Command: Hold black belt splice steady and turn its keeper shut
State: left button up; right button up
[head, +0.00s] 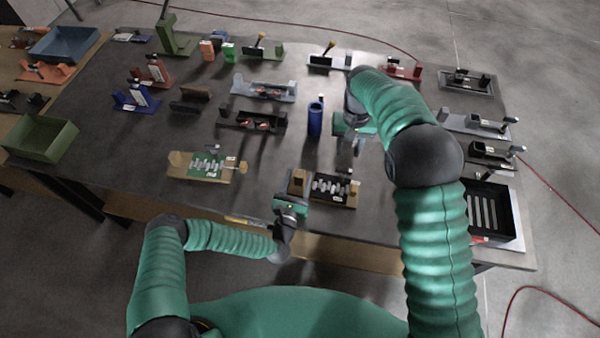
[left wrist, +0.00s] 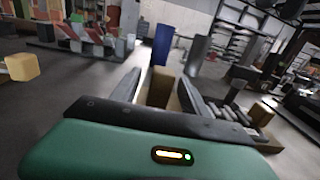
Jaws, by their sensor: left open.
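The black belt splice (head: 334,202) lies near the front edge of the table in the head view, with a row of pale bars and a tan block (head: 298,180) at its left end. A small brownish part, perhaps the keeper (head: 354,187), shows at its right end. My left gripper (head: 294,192) is open at the tan block. In the left wrist view the block (left wrist: 160,88) stands between the two fingers, with the splice (left wrist: 236,115) to the right. My right gripper (head: 347,158) hangs above and behind the splice's right part, fingers down; its opening is unclear.
A green splice board (head: 206,167) with tan ends lies to the left. A blue cylinder (head: 315,120) stands behind the splice, near my right gripper. A black slotted tray (head: 490,209) sits at the right edge. Several other fixtures fill the back of the table.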

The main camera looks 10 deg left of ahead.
pick_arm(q)
jog(key=shift+w+d, duration=0.2)
jog(key=shift+w, duration=0.9)
grip_shut()
dwell(0.6)
